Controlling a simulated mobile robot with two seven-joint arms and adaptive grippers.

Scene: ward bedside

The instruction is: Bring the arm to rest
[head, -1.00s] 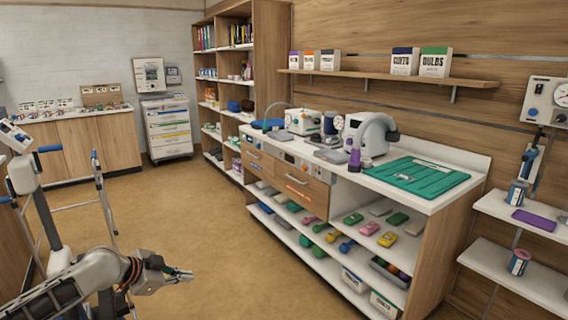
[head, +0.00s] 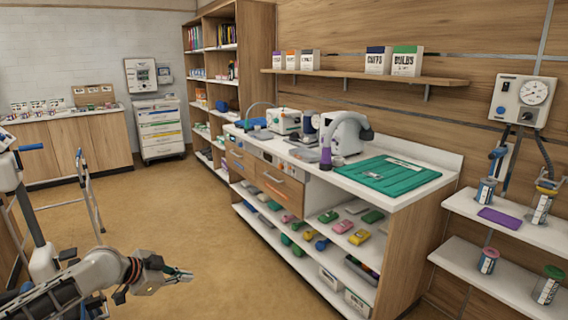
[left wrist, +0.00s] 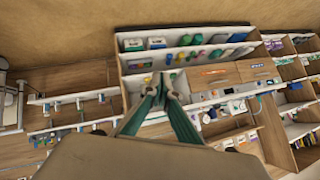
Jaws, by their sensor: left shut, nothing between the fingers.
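My left arm comes in from the lower left of the head view. Its gripper (head: 184,275) is held out over open floor, to the left of the counter and well apart from it. The fingers are together and hold nothing. In the left wrist view the same gripper (left wrist: 160,82) shows its two fingers meeting at the tips, with the counter's shelves beyond them. My right gripper does not show in either view.
The wooden counter (head: 440,173) with a green mat (head: 388,176) stands to the right. A metal walking frame (head: 88,195) stands at the left, near my arm. A drawer cart (head: 160,130) is at the back. The brown floor (head: 185,215) between is clear.

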